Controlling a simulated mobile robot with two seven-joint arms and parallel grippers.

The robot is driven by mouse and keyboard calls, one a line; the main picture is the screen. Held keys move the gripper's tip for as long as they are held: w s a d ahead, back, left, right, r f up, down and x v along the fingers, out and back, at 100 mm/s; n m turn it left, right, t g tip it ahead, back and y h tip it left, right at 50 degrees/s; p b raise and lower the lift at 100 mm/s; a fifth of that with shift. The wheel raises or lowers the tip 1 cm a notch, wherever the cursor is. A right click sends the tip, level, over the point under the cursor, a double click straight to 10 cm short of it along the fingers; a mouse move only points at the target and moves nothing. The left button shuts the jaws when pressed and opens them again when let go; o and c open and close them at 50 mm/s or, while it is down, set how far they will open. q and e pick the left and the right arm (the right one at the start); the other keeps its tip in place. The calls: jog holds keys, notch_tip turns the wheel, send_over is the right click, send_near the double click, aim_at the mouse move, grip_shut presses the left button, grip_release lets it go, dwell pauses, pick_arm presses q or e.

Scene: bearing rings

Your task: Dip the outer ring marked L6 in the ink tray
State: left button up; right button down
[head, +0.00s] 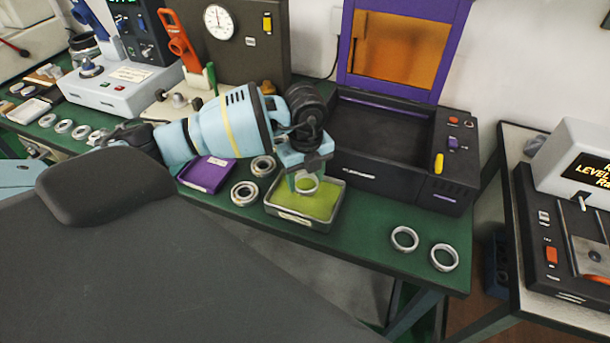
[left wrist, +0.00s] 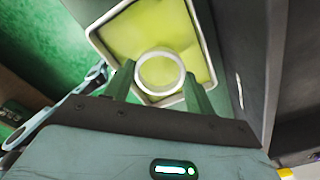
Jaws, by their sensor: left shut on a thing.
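My left gripper (head: 305,180) is over the ink tray, pointing down, and is shut on a pale metal ring (head: 307,185). In the left wrist view the ring (left wrist: 160,72) sits between the two green fingertips (left wrist: 160,85). The ink tray (head: 290,217) is a shallow light-walled tray with a yellow-green floor; it also shows in the left wrist view (left wrist: 102,42). The ring is over the tray's area; I cannot tell whether it touches the ink. No L6 mark is readable on it. My right gripper is not in view.
Two loose rings (head: 404,238) (head: 444,257) lie on the green table to the right. Other rings (head: 244,193) (head: 263,166) lie left of the tray, near a purple tray (head: 207,174). A black open-lidded machine (head: 385,160) stands close behind the ink tray.

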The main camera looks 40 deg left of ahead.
aim_at(305, 202)
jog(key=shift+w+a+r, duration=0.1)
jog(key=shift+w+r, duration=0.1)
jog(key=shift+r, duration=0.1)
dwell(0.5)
